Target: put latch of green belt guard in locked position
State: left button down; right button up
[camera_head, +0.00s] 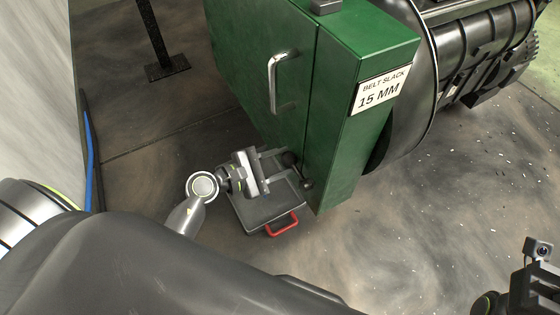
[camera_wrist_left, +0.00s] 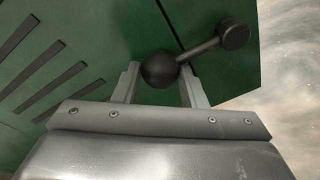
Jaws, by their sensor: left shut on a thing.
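The green belt guard (camera_head: 345,140) stands at the top middle with a silver handle on its door and a "BELT SLACK 15 MM" label on its side. Its latch is a short dark lever with a ball knob (camera_wrist_left: 160,69) and a round pivot (camera_wrist_left: 233,33), low by the door seam. From the knob, the lever runs up and right to the pivot in the left wrist view. My left gripper (camera_head: 287,164) is shut on the ball knob, one finger on each side. No fingers of my right gripper show.
A grey case (camera_head: 250,217) with a red handle (camera_head: 283,224) lies on the floor below my left gripper. A large dark drum (camera_head: 410,125) adjoins the guard's right side. A black post (camera_head: 150,35) stands at upper left. The floor at lower right is mostly open.

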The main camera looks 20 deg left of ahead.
pick_arm(q)
jog(key=shift+d+r, duration=0.1)
jog(key=shift+r, duration=0.3)
jog(key=c, duration=1.2)
grip_release()
jog(key=shift+c, duration=0.2)
jog(key=o, duration=0.3)
jog(key=shift+s, duration=0.1)
jog(key=shift+o, duration=0.2)
jog(key=v, duration=1.2)
jog(key=shift+f, duration=0.1)
